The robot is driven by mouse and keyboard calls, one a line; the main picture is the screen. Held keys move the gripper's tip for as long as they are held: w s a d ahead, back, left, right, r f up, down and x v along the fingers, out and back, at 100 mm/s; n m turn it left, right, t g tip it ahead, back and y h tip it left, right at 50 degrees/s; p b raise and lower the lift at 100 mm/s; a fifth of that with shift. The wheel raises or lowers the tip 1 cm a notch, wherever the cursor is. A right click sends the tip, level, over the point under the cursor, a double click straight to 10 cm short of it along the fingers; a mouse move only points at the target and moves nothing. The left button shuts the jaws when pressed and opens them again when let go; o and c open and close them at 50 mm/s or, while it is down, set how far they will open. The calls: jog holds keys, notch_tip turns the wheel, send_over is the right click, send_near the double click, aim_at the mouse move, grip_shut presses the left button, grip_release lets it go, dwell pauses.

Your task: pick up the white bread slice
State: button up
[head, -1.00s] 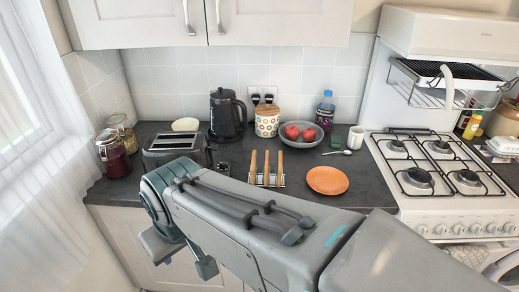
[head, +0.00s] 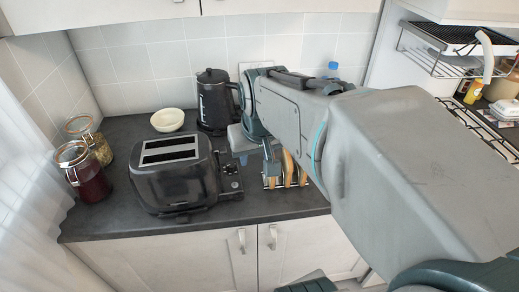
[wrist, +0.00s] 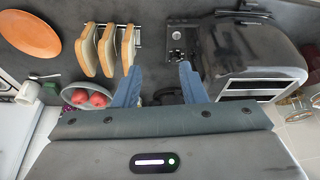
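Three bread slices with pale faces and brown crusts stand upright in a wire rack (wrist: 135,30). In the wrist view they are a left slice (wrist: 88,50), a middle slice (wrist: 107,50) and a right slice (wrist: 128,48). I cannot tell which one the task means by white. In the head view, my arm partly hides the slices (head: 288,168). My gripper (wrist: 160,67) is open and empty, its blue-grey fingers apart. In the wrist view it shows between the rack and the toaster, touching no slice that I can see.
A black toaster (head: 178,183) stands left of the rack, with a kettle (head: 213,100) and a cream bowl (head: 167,120) behind. Two jars, one dark red (head: 88,178), stand at the far left. An orange plate (wrist: 32,35) and a fruit bowl (wrist: 73,93) lie beyond the rack.

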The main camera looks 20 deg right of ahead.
jog(key=w+d+f+m+b, duration=0.1)
jog(key=w+d+m+b, duration=0.1)
jog(key=w+d, duration=0.55)
jog(key=shift+h, duration=0.3)
jog(key=x, duration=0.5)
jog(key=d+p+x, duration=0.1)
jog(key=x, duration=0.2)
jog(key=shift+s+f, duration=0.15)
jog(key=shift+s, duration=0.05)
jog(key=shift+p+x, duration=0.65)
jog(key=shift+x, duration=2.1)
jog(key=shift+s, duration=0.15)
grip_shut()
